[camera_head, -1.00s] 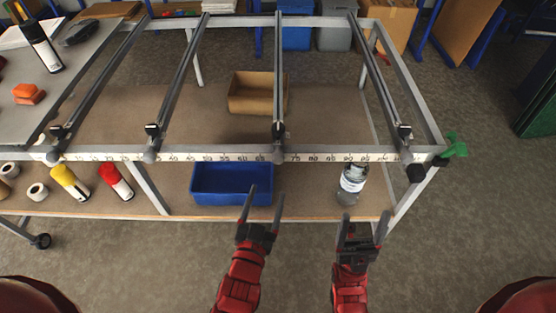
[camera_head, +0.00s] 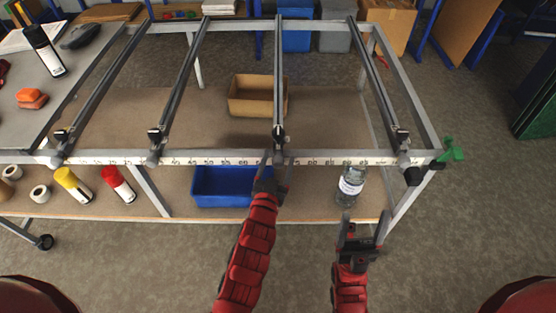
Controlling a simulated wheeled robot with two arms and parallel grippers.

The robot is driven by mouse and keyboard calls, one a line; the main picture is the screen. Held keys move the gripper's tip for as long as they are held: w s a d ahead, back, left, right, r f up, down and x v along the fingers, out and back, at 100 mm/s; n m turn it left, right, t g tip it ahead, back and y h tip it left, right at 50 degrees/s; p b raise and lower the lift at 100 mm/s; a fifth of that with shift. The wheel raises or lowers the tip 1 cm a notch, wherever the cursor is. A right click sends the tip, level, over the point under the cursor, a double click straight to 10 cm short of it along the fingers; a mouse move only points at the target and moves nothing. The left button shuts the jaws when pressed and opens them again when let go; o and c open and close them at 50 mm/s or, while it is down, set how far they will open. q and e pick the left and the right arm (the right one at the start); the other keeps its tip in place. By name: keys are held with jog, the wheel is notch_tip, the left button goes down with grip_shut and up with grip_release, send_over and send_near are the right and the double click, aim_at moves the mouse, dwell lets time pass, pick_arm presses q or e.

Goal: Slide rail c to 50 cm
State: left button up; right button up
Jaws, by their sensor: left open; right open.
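The frame holds several parallel rails over a long scale strip (camera_head: 225,161). Rail c (camera_head: 278,85), taken as the third from the left, stands well right of the 50 mark, roughly near 70; the small digits are hard to read. Its front end has a dark clamp and a rounded knob (camera_head: 279,158). My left gripper (camera_head: 274,168) is open at this knob, with its fingers close around or beside it; contact cannot be told. My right gripper (camera_head: 362,228) is open and empty, in front of the frame at the right.
Neighbouring rails stand left (camera_head: 180,85) and right (camera_head: 378,85), with free strip between the left one and rail c. Below are a blue bin (camera_head: 225,187), a bottle (camera_head: 350,186) and a cardboard box (camera_head: 252,97). A green clamp (camera_head: 452,149) sits at the right corner.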

pick_arm(q)
jog(key=c, duration=1.1)
grip_shut()
jog(key=shift+r, duration=0.15)
